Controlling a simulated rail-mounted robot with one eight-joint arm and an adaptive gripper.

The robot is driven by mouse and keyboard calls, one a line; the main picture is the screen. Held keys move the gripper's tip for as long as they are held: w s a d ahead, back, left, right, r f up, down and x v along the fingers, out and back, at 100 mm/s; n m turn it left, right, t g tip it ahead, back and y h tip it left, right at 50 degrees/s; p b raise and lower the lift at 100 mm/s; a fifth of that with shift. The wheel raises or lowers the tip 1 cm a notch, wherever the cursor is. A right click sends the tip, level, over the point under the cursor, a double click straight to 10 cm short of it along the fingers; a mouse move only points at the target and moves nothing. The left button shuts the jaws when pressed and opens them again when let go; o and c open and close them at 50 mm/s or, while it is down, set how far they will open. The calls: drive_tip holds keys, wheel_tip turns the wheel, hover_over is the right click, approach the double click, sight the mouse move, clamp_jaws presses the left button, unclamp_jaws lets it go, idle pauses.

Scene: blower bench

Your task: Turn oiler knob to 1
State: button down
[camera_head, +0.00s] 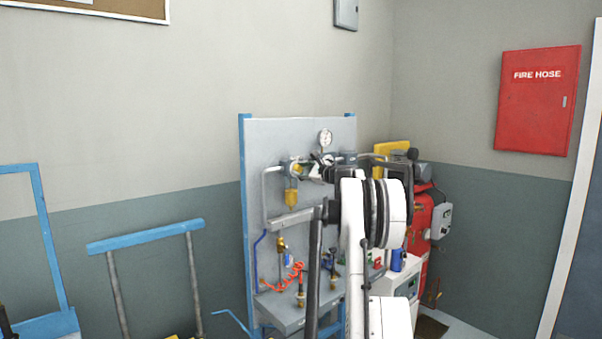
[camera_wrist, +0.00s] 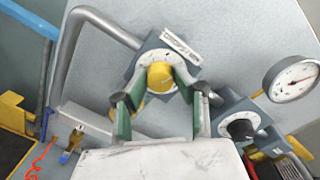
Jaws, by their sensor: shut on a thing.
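The yellow knob (camera_wrist: 160,75) sits on a round pale dial on a grey block (camera_wrist: 149,63) with a label plate above it. I take it to be the oiler knob; its number marks are too small to read. My gripper (camera_wrist: 161,82) has its green-lined fingers on both sides of the knob and is shut on it. In the head view the unit with its yellow bowl (camera_head: 291,196) hangs on the upper panel. My gripper (camera_head: 316,168) is just right of it, partly hidden by my arm.
A black knob (camera_wrist: 240,129) on a second block and a pressure gauge (camera_wrist: 291,80) are close on the right. A grey pipe (camera_wrist: 104,24) runs at the upper left. Lower on the panel (camera_head: 258,140) are fittings and an orange coiled hose (camera_head: 291,274).

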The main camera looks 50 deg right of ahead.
drive_tip(key=n, duration=0.4)
drive_tip(key=shift+f+b, duration=0.1)
drive_tip(key=shift+b, duration=0.3)
drive_tip(key=n, duration=0.4)
drive_tip(key=shift+a+b, duration=0.1)
drive_tip(key=shift+b, duration=0.2)
drive_tip(key=n+h, duration=0.1)
drive_tip(key=n, duration=0.3)
drive_tip(key=shift+f, duration=0.1)
drive_tip(key=shift+n+b, duration=0.45)
drive_tip(key=shift+n, duration=1.15)
drive_tip(key=c, duration=1.4)
unclamp_jaws()
drive_tip(key=shift+s, duration=0.1)
drive_tip(key=v, duration=1.1)
drive_tip(key=shift+s+a, duration=0.2)
drive_tip(key=shift+s, duration=0.15)
